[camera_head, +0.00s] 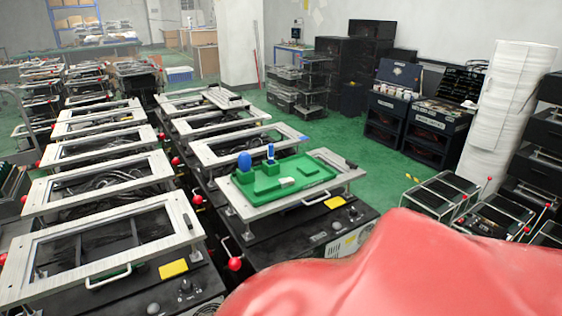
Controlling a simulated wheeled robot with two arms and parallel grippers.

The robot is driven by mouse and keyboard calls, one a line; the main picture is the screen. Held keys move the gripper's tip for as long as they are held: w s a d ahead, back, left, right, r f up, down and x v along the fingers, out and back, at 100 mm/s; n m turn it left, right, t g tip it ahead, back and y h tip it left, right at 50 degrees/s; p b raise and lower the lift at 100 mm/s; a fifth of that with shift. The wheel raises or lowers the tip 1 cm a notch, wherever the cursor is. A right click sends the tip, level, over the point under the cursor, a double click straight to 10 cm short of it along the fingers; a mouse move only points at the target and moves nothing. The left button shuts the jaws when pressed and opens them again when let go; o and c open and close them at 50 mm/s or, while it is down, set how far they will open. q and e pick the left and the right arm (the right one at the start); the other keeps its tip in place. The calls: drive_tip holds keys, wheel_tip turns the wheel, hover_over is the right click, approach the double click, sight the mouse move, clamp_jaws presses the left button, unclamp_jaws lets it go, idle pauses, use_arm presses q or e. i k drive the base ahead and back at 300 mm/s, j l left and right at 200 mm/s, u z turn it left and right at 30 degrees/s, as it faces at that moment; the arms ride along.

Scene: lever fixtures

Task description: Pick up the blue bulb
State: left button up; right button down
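The blue bulb (244,161) is a rounded blue shape standing upright in a green block at the left end of a green tray (310,177). The tray rests on a metal-framed fixture (345,179) near the middle of the view. A slimmer blue piece (270,152) stands in another green holder just right of the bulb. A small whitish piece (286,183) lies in the tray. Neither of my grippers is in view.
Rows of metal-framed lever fixtures (95,196) with red knobs fill the left. A large smooth red shape (410,275) blocks the lower right; I cannot tell what it is. Black cabinets (434,128) and a white wrapped column (508,110) stand behind. Green floor (375,175) shows right of the tray.

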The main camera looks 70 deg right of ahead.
sight(244, 158)
drive_tip(key=z, duration=2.05)
